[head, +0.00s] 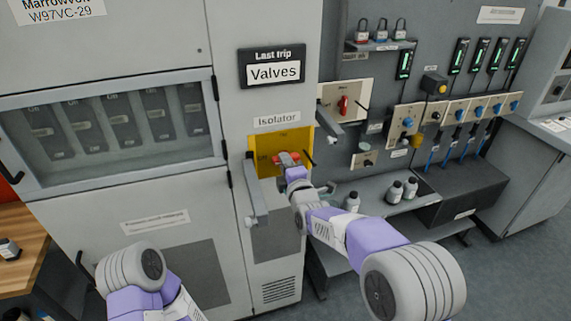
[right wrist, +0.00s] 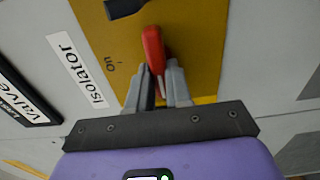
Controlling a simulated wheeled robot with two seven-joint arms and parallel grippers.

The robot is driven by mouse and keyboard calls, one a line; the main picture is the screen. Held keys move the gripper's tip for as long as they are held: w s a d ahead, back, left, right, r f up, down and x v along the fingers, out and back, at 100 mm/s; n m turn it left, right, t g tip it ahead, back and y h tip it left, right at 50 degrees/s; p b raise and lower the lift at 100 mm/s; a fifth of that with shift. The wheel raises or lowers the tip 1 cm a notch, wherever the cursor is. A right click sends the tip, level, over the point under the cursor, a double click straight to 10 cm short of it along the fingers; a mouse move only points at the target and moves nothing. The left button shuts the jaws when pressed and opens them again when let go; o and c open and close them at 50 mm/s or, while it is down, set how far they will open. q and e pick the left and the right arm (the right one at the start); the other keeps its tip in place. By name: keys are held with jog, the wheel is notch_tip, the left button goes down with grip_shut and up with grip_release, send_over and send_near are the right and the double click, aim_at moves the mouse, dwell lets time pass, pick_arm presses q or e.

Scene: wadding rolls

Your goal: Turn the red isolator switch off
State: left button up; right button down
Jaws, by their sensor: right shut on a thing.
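The red isolator switch handle (head: 287,158) sits on a yellow plate (head: 262,139) below the "Isolator" label (head: 277,120) on the grey cabinet. In the head view the red part lies roughly sideways. My right gripper (head: 291,168) reaches it from below and in front. In the right wrist view the red handle (right wrist: 152,45) stands between the fingertips of my right gripper (right wrist: 159,76), which is shut on it. An "on" mark (right wrist: 111,67) shows on the plate beside it. The fingers hide part of the handle. My left gripper is out of view; only part of that arm shows.
A grey handle bar (head: 256,192) stands out from the cabinet just left of my right gripper. Another red switch (head: 343,105) is on the panel to the right, above a shelf with several bottles (head: 395,191). A wooden bench (head: 22,245) is at the left.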

jog(key=c, duration=1)
grip_release()
jog(key=shift+c, duration=0.2)
jog(key=v, duration=0.7)
jog(key=shift+s+d, duration=0.15)
jog(key=shift+s, duration=0.1)
jog(key=s+d+f+m+g+h, duration=0.1)
jog(key=s+d+f+m+g, duration=0.25)
jog(key=f, duration=0.65)
jog(key=s+d+f+m+g+h, duration=0.15)
jog(key=f+m, duration=0.25)
jog(key=f, duration=0.6)
jog(key=s+d+f+m+g+h, duration=0.1)
jog(key=s+d+f+m+g, duration=0.25)
jog(key=f, duration=0.65)
jog(key=s+f+m+g, duration=0.2)
jog(key=s+f+m, duration=0.2)
jog(key=s, duration=0.4)
jog(key=s+f+m+g+y, duration=0.1)
jog(key=s+f+m+g, duration=0.2)
jog(key=s+f+m, duration=0.2)
jog(key=s+f+m+g+y, duration=0.1)
jog(key=s+f+m+g, duration=0.2)
jog(key=s, duration=0.7)
notch_tip(320, 180, down, 3)
jog(key=shift+s+a+r+m, duration=0.15)
jog(key=shift+s+a+m, duration=0.2)
jog(key=shift+m, duration=0.45)
